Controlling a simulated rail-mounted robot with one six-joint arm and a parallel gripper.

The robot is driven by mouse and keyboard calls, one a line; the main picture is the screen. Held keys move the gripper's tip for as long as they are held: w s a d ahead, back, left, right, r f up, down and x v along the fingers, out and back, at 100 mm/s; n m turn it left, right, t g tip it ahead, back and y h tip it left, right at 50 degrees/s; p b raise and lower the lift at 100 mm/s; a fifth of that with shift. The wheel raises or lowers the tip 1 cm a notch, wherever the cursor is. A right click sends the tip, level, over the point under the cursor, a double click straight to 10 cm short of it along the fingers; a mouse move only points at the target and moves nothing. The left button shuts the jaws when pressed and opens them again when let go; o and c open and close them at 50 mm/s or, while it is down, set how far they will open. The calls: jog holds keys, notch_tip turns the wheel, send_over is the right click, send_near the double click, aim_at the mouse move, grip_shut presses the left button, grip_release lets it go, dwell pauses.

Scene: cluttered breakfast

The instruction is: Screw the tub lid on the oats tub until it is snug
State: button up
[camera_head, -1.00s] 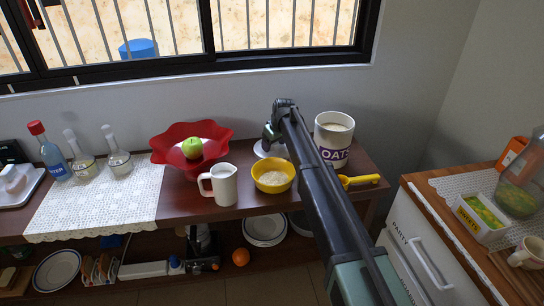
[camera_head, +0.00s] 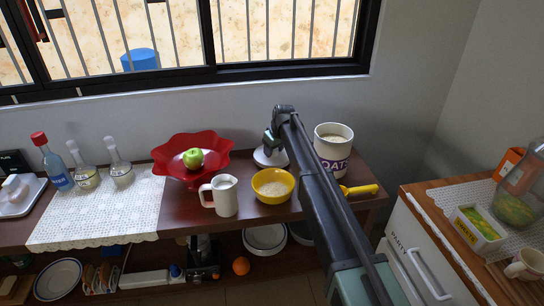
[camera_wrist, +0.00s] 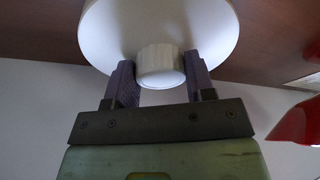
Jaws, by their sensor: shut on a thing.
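The oats tub (camera_head: 332,158) is a white open-topped tub with purple lettering, upright at the right end of the counter, with pale oats inside. The tub lid (camera_head: 264,159) is a white disc with a round knob, left of the tub and behind a yellow bowl. My gripper (camera_head: 271,141) is over the lid. In the wrist view the gripper (camera_wrist: 160,80) is shut on the knob of the lid (camera_wrist: 205,25), one finger on each side. I cannot tell whether the lid touches the counter.
A yellow bowl (camera_head: 273,196) of oats, a white jug (camera_head: 223,197) and a red bowl (camera_head: 214,146) with a green apple (camera_head: 193,158) stand left of my arm. A yellow scoop (camera_head: 361,190) lies in front of the tub. Bottles (camera_head: 53,165) stand at the far left.

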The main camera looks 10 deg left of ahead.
jog(key=shift+r+p, duration=2.25)
jog(key=shift+r, duration=0.3)
jog(key=shift+f, duration=0.1)
